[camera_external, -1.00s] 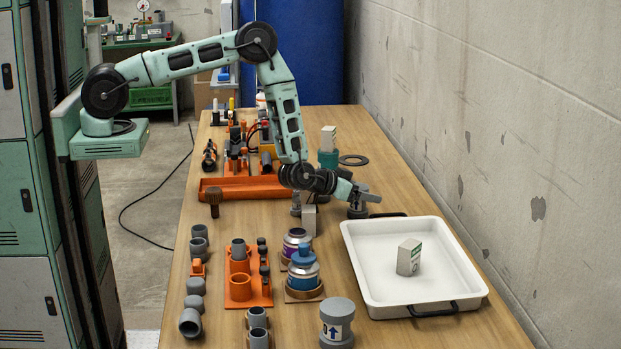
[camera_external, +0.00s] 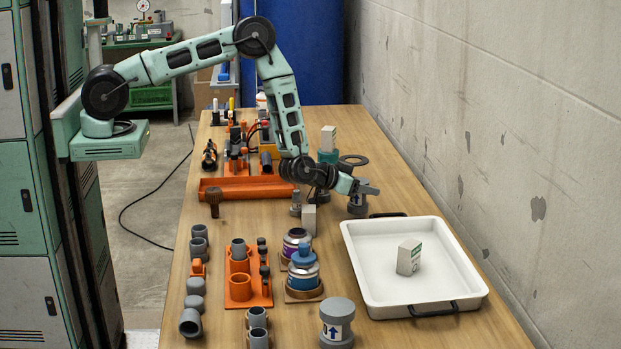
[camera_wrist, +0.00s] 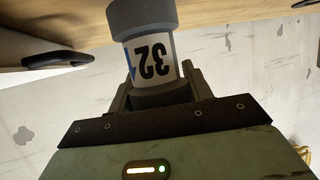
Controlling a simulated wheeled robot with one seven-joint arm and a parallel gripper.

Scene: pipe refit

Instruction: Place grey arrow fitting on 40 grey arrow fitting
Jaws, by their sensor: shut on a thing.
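A grey arrow fitting (camera_external: 357,204) marked 32 is between the jaws of my gripper (camera_external: 366,187), behind the white tray. In the wrist view the fitting (camera_wrist: 150,58) shows a white label with 32 upside down and part of a blue arrow. My gripper (camera_wrist: 160,90) is shut on it there. A larger grey fitting (camera_external: 337,334) stands upright at the front of the table, left of the tray; its white label shows a blue arrow and a partly visible number ending in 0. My gripper is well behind this fitting, and nothing sits on it.
The white tray (camera_external: 362,286) holds a small box (camera_external: 408,257). A blue-lidded jar (camera_external: 303,269) and an orange rack (camera_external: 240,288) stand left of the front fitting. A grey block (camera_external: 309,220) stands left of my gripper. The wall is on the right.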

